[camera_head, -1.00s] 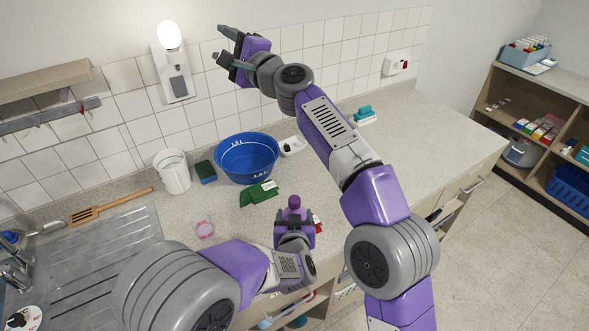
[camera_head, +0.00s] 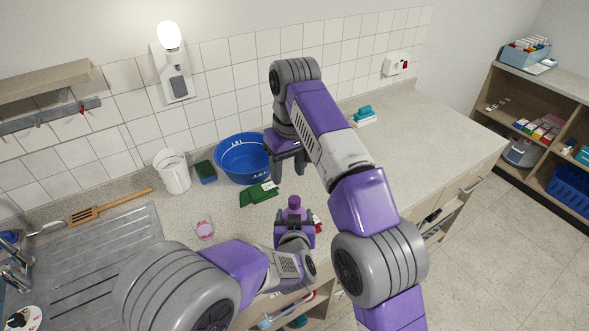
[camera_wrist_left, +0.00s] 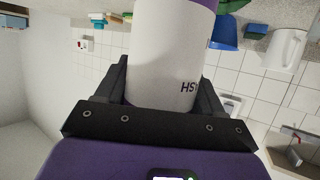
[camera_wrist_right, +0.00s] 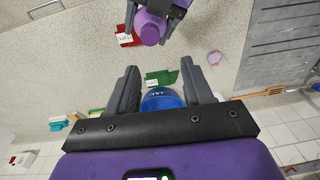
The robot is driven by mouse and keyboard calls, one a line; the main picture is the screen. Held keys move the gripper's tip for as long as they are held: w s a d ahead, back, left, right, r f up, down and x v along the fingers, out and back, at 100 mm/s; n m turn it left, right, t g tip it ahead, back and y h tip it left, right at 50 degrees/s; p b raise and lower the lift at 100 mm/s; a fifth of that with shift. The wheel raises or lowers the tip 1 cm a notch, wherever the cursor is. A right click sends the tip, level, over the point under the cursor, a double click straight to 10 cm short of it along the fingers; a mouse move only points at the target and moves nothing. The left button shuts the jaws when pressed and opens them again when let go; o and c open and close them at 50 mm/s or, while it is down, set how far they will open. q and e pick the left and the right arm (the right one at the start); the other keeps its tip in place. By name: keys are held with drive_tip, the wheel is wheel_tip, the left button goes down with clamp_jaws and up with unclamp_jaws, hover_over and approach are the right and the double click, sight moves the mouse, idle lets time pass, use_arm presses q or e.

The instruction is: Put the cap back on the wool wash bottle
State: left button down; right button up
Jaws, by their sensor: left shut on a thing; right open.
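The wool wash bottle (camera_head: 294,206) is in my left gripper (camera_head: 294,224) above the counter's front part; its purple top points up. In the left wrist view its white body (camera_wrist_left: 168,55) with dark lettering sits between the shut fingers. In the right wrist view its round purple top (camera_wrist_right: 149,29) shows from above. My right gripper (camera_head: 287,168) is open and empty, pointing down beyond the bottle, in front of the blue basin. A small pink item (camera_head: 203,228) lies on the counter left of the bottle. I cannot tell whether it is the cap.
A blue basin (camera_head: 240,160), a green cloth (camera_head: 259,194), a white jug (camera_head: 173,172) and a sponge (camera_head: 205,172) are on the counter. A red labelled item (camera_wrist_right: 127,38) lies beside the bottle. The counter's right part (camera_head: 430,145) is mostly clear.

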sight(294, 199)
drive_tip(key=shift+s+d+h, duration=0.35)
drive_tip(key=shift+d+h, duration=0.05)
drive_tip(key=shift+d, duration=0.3)
drive_tip(key=shift+f, duration=0.1)
drive_tip(key=shift+f, duration=3.9)
clamp_jaws()
